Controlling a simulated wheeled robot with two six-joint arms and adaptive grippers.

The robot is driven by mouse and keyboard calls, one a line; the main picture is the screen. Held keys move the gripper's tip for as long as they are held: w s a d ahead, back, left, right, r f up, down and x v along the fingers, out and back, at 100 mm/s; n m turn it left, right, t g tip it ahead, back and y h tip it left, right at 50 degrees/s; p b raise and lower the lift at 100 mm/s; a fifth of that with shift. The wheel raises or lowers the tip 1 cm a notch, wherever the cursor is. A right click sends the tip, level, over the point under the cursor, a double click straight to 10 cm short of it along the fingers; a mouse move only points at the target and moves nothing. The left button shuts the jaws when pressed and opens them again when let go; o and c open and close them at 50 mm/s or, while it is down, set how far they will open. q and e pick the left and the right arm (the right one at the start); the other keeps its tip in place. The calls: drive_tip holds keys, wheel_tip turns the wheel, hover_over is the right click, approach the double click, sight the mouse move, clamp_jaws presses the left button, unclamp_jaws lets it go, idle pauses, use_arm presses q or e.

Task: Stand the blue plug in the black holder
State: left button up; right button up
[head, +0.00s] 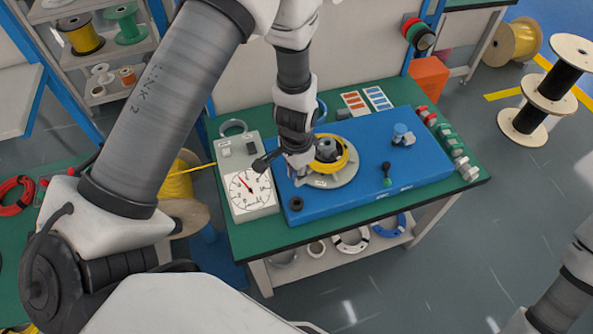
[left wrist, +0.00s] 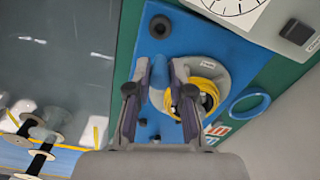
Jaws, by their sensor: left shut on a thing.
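My left gripper (head: 300,168) is low over the left part of the blue board, beside the round grey plate with the yellow cable coil. In the left wrist view the gripper (left wrist: 159,68) is shut on the blue plug (left wrist: 158,76), which sits between its two fingers. In the head view the plug is hidden by the gripper. The black holder (head: 296,203) is a small dark ring near the board's front left corner, apart from the gripper. It also shows in the left wrist view (left wrist: 160,27), beyond the fingertips. My right gripper is out of view.
The yellow coil (head: 347,160) stands close to the gripper. A white dial gauge (head: 249,191) lies left of the blue board (head: 420,165). The board's front middle is clear.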

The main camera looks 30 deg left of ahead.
sight(296, 198)
use_arm(q)
drive_tip(key=shift+f+b, duration=4.85)
drive_tip(key=shift+f, duration=0.85)
drive_tip(key=shift+f+b, duration=0.35)
drive_tip(key=shift+b, duration=0.05)
drive_tip(key=o, duration=0.9)
drive_tip(key=shift+o, duration=0.2)
wheel_tip(296, 198, up, 8)
drive_tip(key=p, duration=0.6)
drive_tip(key=shift+r+p, duration=0.1)
drive_tip(key=shift+p, duration=0.3)
